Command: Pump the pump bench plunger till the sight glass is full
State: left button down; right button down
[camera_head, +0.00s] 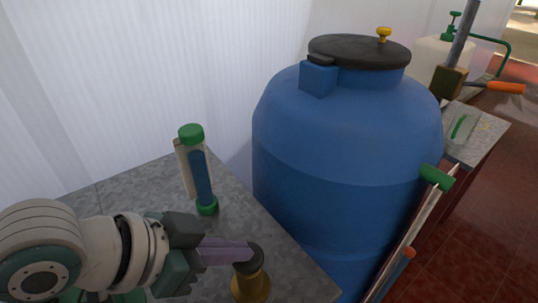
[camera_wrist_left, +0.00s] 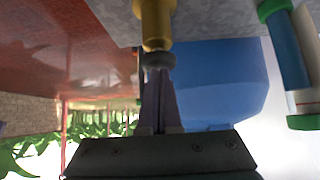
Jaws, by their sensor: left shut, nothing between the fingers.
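The pump bench (camera_head: 120,190) is a grey speckled top at lower left in the head view. Its plunger has a dark round knob (camera_head: 249,258) over a brass body (camera_head: 250,286); the wrist view also shows the knob (camera_wrist_left: 159,60). My left gripper (camera_head: 247,252) is shut and empty, its purple fingertips at the knob. Touching or just apart, I cannot tell. The sight glass (camera_head: 202,180) stands upright behind the gripper, with green end caps. Blue fills most of it; in the wrist view, the tube (camera_wrist_left: 288,50) has a pale stretch near one end. My right gripper is not in view.
A large blue barrel (camera_head: 345,150) with a black lid (camera_head: 360,52) stands close to the bench's right. Beyond it are a grey-topped stand (camera_head: 475,130) and an orange handle (camera_head: 493,88). A pale wall (camera_head: 150,70) lies behind. Red tiled floor (camera_head: 480,230) is at right.

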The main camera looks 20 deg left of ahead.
aim_at(234, 263)
pick_arm(q)
notch_tip(234, 263, up, 4)
jog(key=p, duration=0.4)
jog(key=shift+s+r+p, duration=0.1)
jog(key=shift+r+p, duration=0.1)
jog(key=shift+p, duration=0.2)
jog(key=v, duration=0.9)
jog(key=shift+s+a+r+p, duration=0.15)
jog(key=shift+s+a+p, duration=0.15)
jog(key=shift+p, duration=0.15)
jog(key=r+p, duration=0.1)
jog(key=p, duration=0.2)
jog(key=r+p, duration=0.1)
jog(key=p, duration=0.3)
jog(key=r+p, duration=0.2)
jog(key=p, duration=0.2)
jog(key=shift+d, duration=0.3)
jog(key=shift+f, duration=0.1)
